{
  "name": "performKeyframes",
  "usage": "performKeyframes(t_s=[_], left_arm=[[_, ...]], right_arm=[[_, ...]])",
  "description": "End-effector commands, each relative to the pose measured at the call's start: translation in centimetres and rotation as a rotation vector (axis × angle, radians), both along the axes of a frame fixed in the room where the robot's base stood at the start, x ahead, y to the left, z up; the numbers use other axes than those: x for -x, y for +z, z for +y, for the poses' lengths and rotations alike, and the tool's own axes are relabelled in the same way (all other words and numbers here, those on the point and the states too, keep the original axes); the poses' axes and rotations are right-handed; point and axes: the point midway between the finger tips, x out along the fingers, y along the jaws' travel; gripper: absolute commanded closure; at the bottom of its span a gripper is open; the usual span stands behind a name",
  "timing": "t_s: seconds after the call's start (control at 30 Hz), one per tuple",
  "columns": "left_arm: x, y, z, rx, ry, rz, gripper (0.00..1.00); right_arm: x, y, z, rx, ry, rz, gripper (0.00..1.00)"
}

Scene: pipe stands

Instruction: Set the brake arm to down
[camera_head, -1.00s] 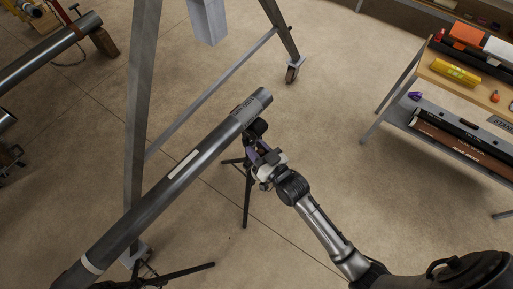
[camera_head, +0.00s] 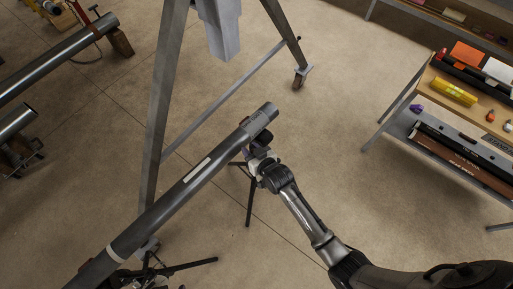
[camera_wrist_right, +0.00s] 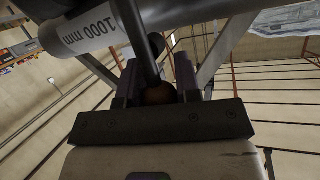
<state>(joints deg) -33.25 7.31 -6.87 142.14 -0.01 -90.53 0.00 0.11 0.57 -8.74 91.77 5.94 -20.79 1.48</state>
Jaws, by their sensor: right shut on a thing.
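A long grey pipe (camera_head: 190,190) marked "1000 mm" lies across tripod stands (camera_head: 248,205). My right gripper (camera_head: 257,151) is just below the pipe's upper end, beside the stand head. In the right wrist view, my right gripper (camera_wrist_right: 158,85) is shut on a dark rod (camera_wrist_right: 143,42) with a brownish rounded end (camera_wrist_right: 159,95) between the fingers. This rod looks like the brake arm; its far end is hidden. The pipe (camera_wrist_right: 85,32) passes close beyond the fingertips. My left gripper is not in view.
A grey A-frame (camera_head: 165,100) with a caster (camera_head: 300,78) stands behind the pipe. A shelf cart (camera_head: 440,110) holding several items is at the right. Other pipes (camera_head: 55,60) lie at the upper left. The floor between the arm and the cart is clear.

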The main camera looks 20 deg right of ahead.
Motion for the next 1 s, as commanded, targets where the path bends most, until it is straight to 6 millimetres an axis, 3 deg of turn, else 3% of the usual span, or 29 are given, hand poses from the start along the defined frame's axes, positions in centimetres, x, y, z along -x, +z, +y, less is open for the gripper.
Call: performKeyframes(t_s=[0.03,0.2,0.63,0.67,0.9,1.0], left_arm=[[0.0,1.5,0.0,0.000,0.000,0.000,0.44],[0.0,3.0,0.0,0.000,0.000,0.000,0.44],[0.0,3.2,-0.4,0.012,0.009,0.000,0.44],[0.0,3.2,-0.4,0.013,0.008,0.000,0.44],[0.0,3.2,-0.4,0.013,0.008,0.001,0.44],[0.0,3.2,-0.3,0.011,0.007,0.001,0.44]], right_arm=[[-0.5,0.6,0.2,0.013,-0.001,0.034,1.00],[-1.8,0.0,0.7,0.048,0.000,0.117,1.00],[-2.2,-0.6,0.9,0.062,-0.001,0.151,1.00],[-2.2,-0.6,0.9,0.062,-0.001,0.151,0.68],[-2.2,-0.5,0.9,0.062,0.000,0.149,0.45],[-2.2,-0.5,0.9,0.062,0.000,0.149,0.44]])
